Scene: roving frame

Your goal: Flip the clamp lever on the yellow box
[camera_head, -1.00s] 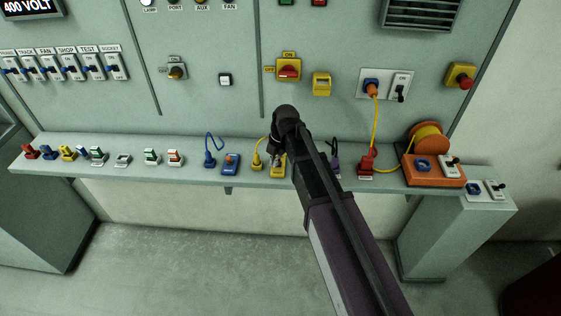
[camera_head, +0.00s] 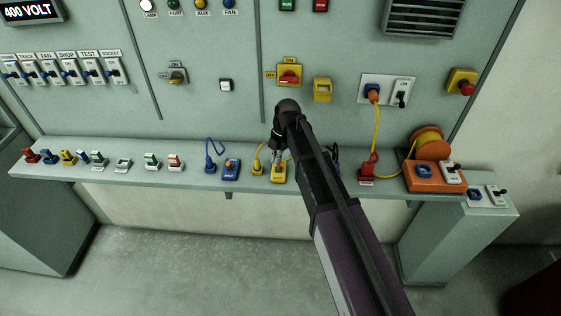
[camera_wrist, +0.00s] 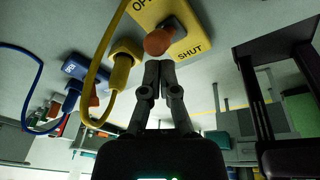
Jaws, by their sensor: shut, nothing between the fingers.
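The yellow box (camera_head: 278,177) sits on the grey shelf in the head view, just below my gripper (camera_head: 277,161). In the wrist view the yellow box (camera_wrist: 147,14) is at the top, with an "OP…" label cut by the frame edge and a "SHUT" label. Its clamp lever ends in an orange-brown knob (camera_wrist: 158,41). I cannot tell surely which label the lever lies toward. My gripper (camera_wrist: 159,67) is shut and empty, its fingertips right at the knob in the picture. Whether they touch it is unclear.
A yellow plug (camera_wrist: 122,62) with a looped cable stands close to the left of the box. A blue box (camera_head: 231,169) and blue plug (camera_head: 210,162) are farther left. A red plug (camera_head: 367,172) and orange cable reel box (camera_head: 434,178) are to the right.

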